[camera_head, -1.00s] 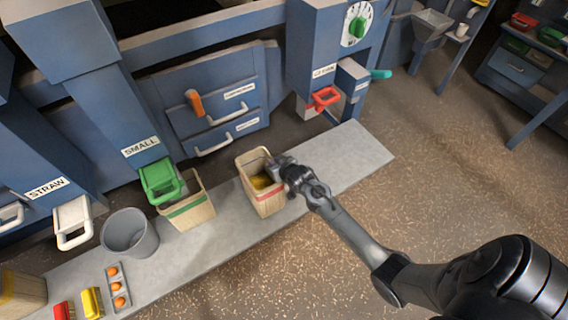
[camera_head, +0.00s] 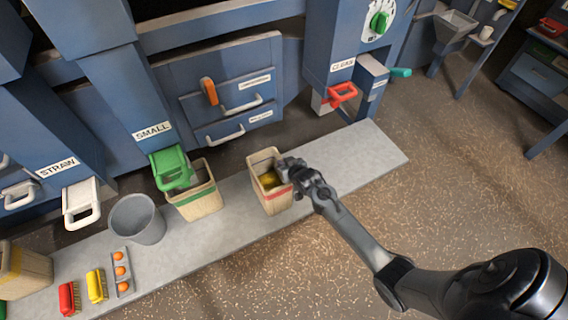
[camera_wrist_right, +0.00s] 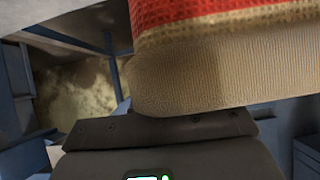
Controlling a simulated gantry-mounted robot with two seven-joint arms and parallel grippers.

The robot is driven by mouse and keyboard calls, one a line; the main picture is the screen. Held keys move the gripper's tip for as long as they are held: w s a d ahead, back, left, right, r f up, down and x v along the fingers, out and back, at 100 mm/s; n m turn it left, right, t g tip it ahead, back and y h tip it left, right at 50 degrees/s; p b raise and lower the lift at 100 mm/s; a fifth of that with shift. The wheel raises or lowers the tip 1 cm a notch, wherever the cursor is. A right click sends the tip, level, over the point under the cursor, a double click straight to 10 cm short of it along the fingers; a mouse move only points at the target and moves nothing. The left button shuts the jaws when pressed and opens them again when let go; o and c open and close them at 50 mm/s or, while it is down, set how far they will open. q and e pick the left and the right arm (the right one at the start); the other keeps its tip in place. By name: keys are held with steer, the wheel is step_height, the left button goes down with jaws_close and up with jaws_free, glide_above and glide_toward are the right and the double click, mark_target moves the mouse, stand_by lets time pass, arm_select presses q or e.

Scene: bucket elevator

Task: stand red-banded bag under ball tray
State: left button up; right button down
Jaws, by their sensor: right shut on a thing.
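The red-banded bag (camera_head: 270,200), tan and open-topped with yellowish contents, is at the grey ledge. It also fills the top of the right wrist view (camera_wrist_right: 220,75), its red band uppermost. My right gripper (camera_head: 290,172) is shut on the bag's right upper side; the gripper hides part of that rim. I cannot tell whether the bag's base touches the ledge. A small grey tray with orange balls (camera_head: 130,288) lies on the ledge at lower left, apart from the bag. My left gripper is not in view.
A green-banded bag (camera_head: 198,205) stands under the green SMALL chute (camera_head: 172,168), left of the held bag. A grey bucket (camera_head: 137,220), red brush (camera_head: 68,298) and yellow brush (camera_head: 96,285) are farther left. The ledge's right end (camera_head: 370,155) is clear.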

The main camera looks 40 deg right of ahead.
steer(key=c, duration=1.6)
jaws_free()
steer(key=o, duration=0.4)
steer(key=shift+s+r, duration=0.2)
steer(key=shift+r, duration=0.15)
steer(key=s+a+r+n+g+y+p, duration=0.1)
steer(key=s+a+r, duration=0.3)
steer(key=s, duration=0.6)
steer(key=s+a+r+n+g+y+p, duration=0.1)
steer(key=s+a+r+n+g+p, duration=0.1)
steer(key=s+a+r+g, duration=0.2)
steer(key=s+a+r+n+g+p, duration=0.1)
steer(key=s+a+r, duration=0.5)
steer(key=s, duration=1.1)
steer(key=shift+s+a+n+g+y, duration=0.1)
steer(key=shift+a+n+g+y, duration=0.2)
steer(key=shift+a, duration=0.5)
steer(key=shift+s+a+n+g+y, duration=0.1)
steer(key=shift+a+g, duration=0.3)
steer(key=shift+a, duration=0.4)
steer(key=shift+p, duration=0.3)
